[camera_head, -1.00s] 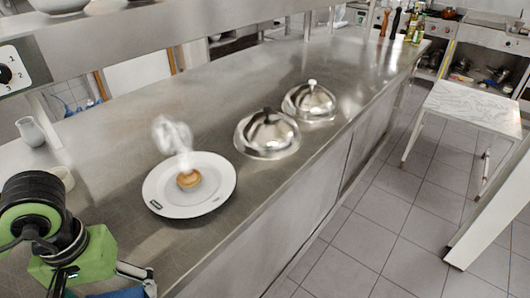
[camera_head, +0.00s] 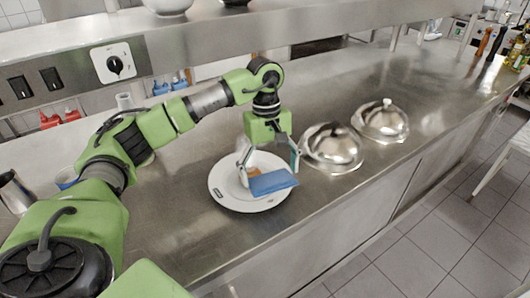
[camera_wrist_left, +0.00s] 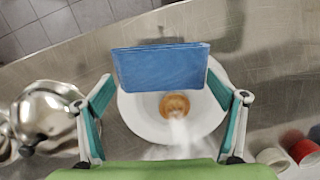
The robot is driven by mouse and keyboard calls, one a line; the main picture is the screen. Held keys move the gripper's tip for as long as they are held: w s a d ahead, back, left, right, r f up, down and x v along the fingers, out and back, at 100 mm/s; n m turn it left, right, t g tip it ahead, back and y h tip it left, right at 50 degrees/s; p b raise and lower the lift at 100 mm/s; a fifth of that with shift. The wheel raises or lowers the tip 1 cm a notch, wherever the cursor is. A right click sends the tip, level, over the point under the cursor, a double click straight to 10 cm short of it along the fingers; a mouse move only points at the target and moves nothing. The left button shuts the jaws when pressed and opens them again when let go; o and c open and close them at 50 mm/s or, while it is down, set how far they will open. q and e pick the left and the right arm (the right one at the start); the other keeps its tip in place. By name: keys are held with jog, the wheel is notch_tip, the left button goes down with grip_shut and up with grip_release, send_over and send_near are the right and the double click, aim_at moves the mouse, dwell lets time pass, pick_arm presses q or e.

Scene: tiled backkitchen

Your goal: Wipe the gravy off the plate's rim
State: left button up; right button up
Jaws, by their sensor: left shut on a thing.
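A white plate (camera_head: 222,197) lies on the steel counter with a small browned pie (camera_head: 254,172) at its middle, steaming. A small dark mark (camera_head: 217,192) shows on its left rim; I cannot tell whether it is gravy. My left gripper (camera_head: 268,168) is above the plate, shut on a folded blue cloth (camera_head: 273,183). The cloth covers the plate's front right part in the head view; contact with the rim is unclear. In the left wrist view the cloth (camera_wrist_left: 160,68) spans between the fingertips and hides one side of the plate (camera_wrist_left: 207,112). My right gripper is not in view.
Two shiny dome covers (camera_head: 332,148) (camera_head: 381,121) stand right of the plate. A steel shelf (camera_head: 200,45) runs above the back of the counter. Red and white containers (camera_wrist_left: 303,150) show in the left wrist view. The counter's front edge is close to the plate.

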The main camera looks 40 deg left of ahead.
aim_at(264, 177)
pick_arm(q)
jog(key=a+f, duration=0.1)
jog(key=f+n+b, duration=0.1)
jog(key=a+f+n+b, duration=0.1)
jog(key=f, duration=0.1)
jog(key=shift+w+a, duration=0.35)
jog(key=shift+w, duration=0.05)
jog(key=shift+d+f+b, duration=0.15)
jog(key=shift+f+b, duration=0.2)
jog(key=shift+f, duration=0.3)
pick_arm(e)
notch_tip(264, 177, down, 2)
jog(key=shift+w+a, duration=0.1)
pick_arm(q)
jog(key=shift+d+f+b, duration=0.15)
jog(key=shift+f+b, duration=0.4)
jog(key=shift+f, duration=0.2)
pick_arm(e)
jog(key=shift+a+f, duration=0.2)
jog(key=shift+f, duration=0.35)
pick_arm(q)
jog(key=shift+s+d, duration=0.1)
